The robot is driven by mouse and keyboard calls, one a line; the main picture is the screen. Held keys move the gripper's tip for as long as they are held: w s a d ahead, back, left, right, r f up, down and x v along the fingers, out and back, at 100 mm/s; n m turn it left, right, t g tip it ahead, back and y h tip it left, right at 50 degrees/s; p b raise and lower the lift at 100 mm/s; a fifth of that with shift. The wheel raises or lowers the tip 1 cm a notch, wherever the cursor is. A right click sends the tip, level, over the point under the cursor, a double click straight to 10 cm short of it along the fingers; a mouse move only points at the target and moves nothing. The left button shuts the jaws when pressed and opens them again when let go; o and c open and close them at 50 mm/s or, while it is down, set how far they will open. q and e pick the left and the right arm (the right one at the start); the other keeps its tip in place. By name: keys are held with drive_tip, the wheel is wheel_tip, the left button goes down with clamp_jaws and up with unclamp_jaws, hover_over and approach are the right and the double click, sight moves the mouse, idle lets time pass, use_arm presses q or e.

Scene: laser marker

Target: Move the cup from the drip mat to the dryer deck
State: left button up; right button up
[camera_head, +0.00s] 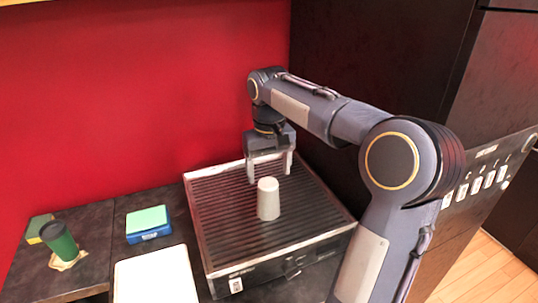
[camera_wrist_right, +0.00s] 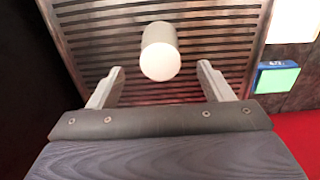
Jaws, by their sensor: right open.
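A pale grey-white cup (camera_head: 268,200) stands on the dark ribbed deck (camera_head: 225,230), which looks like the dryer deck. It seems mouth down, with its narrower end up. In the right wrist view the cup (camera_wrist_right: 160,52) shows beyond the fingertips, centred between them, on the slats. My right gripper (camera_head: 270,177) is open and empty, its fingers pointing down just behind the cup; it also shows in the wrist view (camera_wrist_right: 161,70). A flat white pad (camera_head: 155,280), perhaps the drip mat, lies left of the deck and is bare where it shows. My left gripper is out of view.
A dark green cup (camera_head: 60,243) stands on a small tan mat (camera_head: 68,262) at the far left, beside a green and yellow block (camera_head: 38,228). A blue box with a green top (camera_head: 148,220) sits behind the white pad. A red wall (camera_head: 140,90) stands behind.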

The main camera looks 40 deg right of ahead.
wheel_tip(320, 180, up, 5)
drive_tip(key=shift+f, duration=0.2)
drive_tip(key=shift+s+r, duration=0.1)
drive_tip(key=s+a+f+n+t+y, duration=0.1)
drive_tip(key=s+a+f+t+y, duration=0.1)
drive_tip(key=s+a+f, duration=0.4)
drive_tip(key=s+a+f+t+y, duration=0.1)
drive_tip(key=s+a+f+t, duration=0.2)
drive_tip(key=s+a+f, duration=0.3)
drive_tip(key=s+a, duration=0.5)
drive_tip(key=s, duration=0.1)
drive_tip(key=shift+s+f+n+t+y, duration=0.25)
drive_tip(key=shift+n+t+y, duration=0.05)
drive_tip(key=shift+n+y, duration=0.1)
